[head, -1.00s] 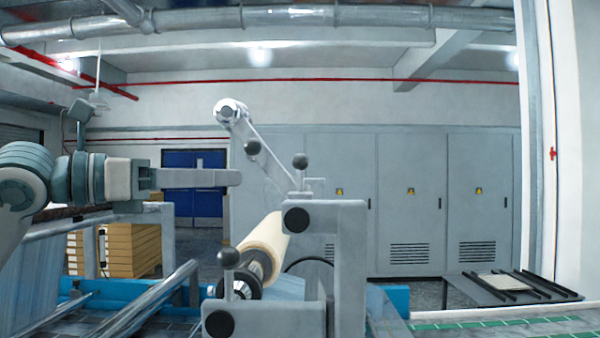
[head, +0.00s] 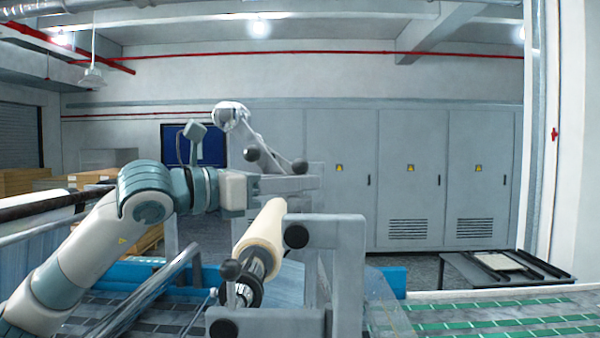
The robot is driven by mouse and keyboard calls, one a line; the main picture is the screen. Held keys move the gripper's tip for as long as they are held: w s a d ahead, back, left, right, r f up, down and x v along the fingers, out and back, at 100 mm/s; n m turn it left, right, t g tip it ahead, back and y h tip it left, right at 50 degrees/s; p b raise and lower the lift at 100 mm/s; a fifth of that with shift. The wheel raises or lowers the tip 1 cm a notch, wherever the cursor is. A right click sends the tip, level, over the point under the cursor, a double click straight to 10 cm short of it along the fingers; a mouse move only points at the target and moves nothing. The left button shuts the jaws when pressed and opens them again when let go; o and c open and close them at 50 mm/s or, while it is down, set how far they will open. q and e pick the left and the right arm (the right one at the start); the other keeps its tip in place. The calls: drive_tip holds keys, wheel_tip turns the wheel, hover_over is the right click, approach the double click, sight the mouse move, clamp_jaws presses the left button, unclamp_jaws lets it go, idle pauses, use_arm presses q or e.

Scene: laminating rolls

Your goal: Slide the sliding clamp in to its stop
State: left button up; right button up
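I cannot tell for sure which part is the sliding clamp. The grey roll stand (head: 350,275) near the middle has a black round knob, a lower bracket (head: 265,322) and a black ball handle (head: 231,269). A cream roll (head: 262,235) on a dark core lies across it. My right gripper is out of view.
Metal rollers (head: 150,297) and a bluish film web lie at the lower left. A blue beam (head: 130,273) runs behind them. A dark table (head: 490,275) with black rails stands at the right. Grey cabinets (head: 410,180) line the back wall.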

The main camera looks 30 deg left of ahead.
use_arm(q)
drive_tip(key=shift+w+d, duration=0.15)
drive_tip(key=shift+w, duration=0.15)
drive_tip(key=shift+c, duration=0.7)
clamp_jaws()
drive_tip(key=shift+w+a, duration=0.3)
drive_tip(key=shift+w, duration=0.1)
drive_tip(key=w+a, duration=0.1)
drive_tip(key=w, duration=0.2)
drive_tip(key=w+a, duration=0.2)
drive_tip(key=w, duration=0.2)
drive_tip(key=w+a, duration=0.2)
drive_tip(key=w, duration=0.2)
drive_tip(key=shift+w+a+r, duration=0.1)
drive_tip(key=shift+a, duration=0.05)
drive_tip(key=shift+o, duration=0.7)
unclamp_jaws()
